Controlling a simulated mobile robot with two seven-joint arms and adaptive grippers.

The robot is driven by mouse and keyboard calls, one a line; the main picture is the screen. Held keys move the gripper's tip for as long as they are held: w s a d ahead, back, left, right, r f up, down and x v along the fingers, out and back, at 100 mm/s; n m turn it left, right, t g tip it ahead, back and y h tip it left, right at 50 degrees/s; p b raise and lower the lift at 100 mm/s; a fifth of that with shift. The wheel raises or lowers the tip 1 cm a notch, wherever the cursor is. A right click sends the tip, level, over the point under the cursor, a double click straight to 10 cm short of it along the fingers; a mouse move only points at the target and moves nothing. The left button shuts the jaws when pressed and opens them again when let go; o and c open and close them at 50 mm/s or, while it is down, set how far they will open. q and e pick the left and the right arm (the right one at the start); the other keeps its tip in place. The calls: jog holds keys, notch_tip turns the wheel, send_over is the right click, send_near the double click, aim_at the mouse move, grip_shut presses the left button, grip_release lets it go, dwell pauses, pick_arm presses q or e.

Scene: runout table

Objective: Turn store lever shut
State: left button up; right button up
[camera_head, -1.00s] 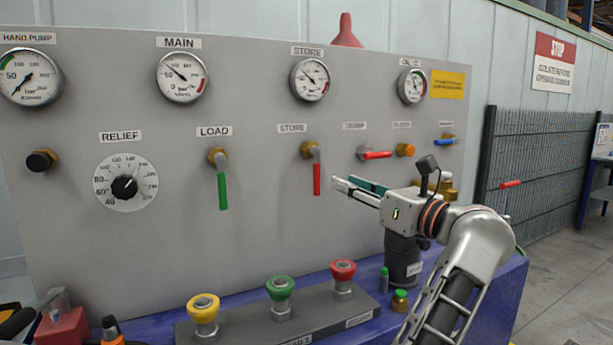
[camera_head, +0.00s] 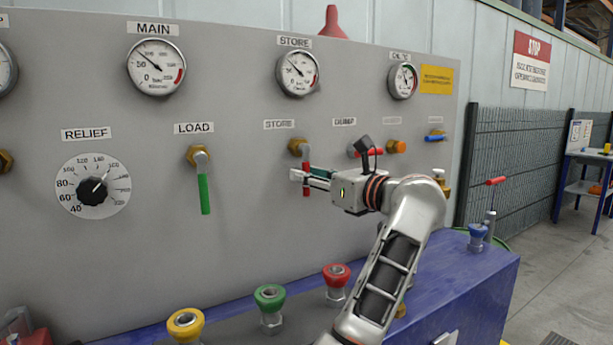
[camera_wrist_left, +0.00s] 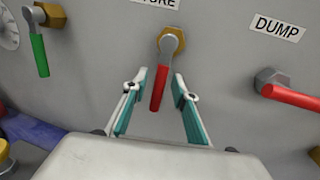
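The store lever (camera_head: 306,192) has a red handle hanging straight down from a brass fitting on the grey panel, under a STORE label. My left gripper (camera_head: 299,178) is at the handle, coming from the right, and partly covers it in the head view. In the left wrist view the red handle (camera_wrist_left: 158,90) stands between the two open fingers (camera_wrist_left: 161,80), with a gap showing on each side. I cannot tell whether a finger touches it. My right gripper is not in view.
The load lever (camera_head: 204,195), green, hangs down to the left. The dump lever (camera_wrist_left: 292,96), red, points sideways close to the right of my gripper. Yellow (camera_head: 185,323), green (camera_head: 270,297) and red (camera_head: 336,275) knobs stand below the panel. Gauges (camera_head: 298,74) sit above.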

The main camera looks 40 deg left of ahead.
pick_arm(q)
jog(key=shift+w+a, duration=0.15)
jog(key=shift+a, duration=0.4)
grip_shut()
